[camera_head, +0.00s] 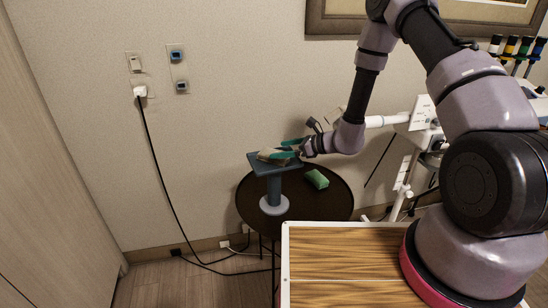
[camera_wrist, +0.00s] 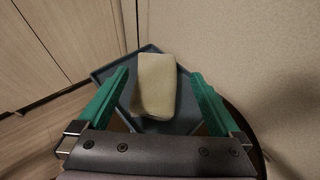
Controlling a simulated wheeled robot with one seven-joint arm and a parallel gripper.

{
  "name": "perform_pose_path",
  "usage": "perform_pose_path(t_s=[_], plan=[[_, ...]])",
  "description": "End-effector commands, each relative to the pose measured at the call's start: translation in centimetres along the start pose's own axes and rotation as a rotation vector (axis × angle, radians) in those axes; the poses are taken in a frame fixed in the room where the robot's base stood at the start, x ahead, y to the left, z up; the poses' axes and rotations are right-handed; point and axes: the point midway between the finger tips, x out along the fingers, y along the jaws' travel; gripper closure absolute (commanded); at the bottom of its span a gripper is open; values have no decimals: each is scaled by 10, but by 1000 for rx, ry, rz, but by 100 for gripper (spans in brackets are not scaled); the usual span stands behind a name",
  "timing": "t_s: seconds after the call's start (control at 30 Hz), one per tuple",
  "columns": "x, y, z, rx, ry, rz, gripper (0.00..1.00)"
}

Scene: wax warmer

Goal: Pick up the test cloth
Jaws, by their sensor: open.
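The test cloth, a pale cream folded pad (camera_wrist: 155,85), lies on a blue-grey tray (camera_wrist: 106,72) in the wrist view. In the head view the cloth (camera_head: 266,154) shows small and partly covered by my gripper. The tray tops a pedestal stand (camera_head: 274,188). My gripper (camera_wrist: 160,76) is open, with one green finger on each side of the cloth and gaps between. In the head view my gripper (camera_head: 277,148) reaches in from the right at the tray. Its exact height above the cloth is hard to tell.
The stand is on a round dark table (camera_head: 320,208), with a green block-like item (camera_head: 317,179) to its right. The wall is close behind. A wooden-topped surface (camera_head: 345,260) is in front. A black cord (camera_head: 160,180) hangs at left.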

Motion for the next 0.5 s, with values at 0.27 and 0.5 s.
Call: perform_pose_path(t_s=[0.27, 0.5], plan=[[39, 6, -2, -2, -1, 3, 0], [48, 5, -1, -1, 0, 2, 0]])
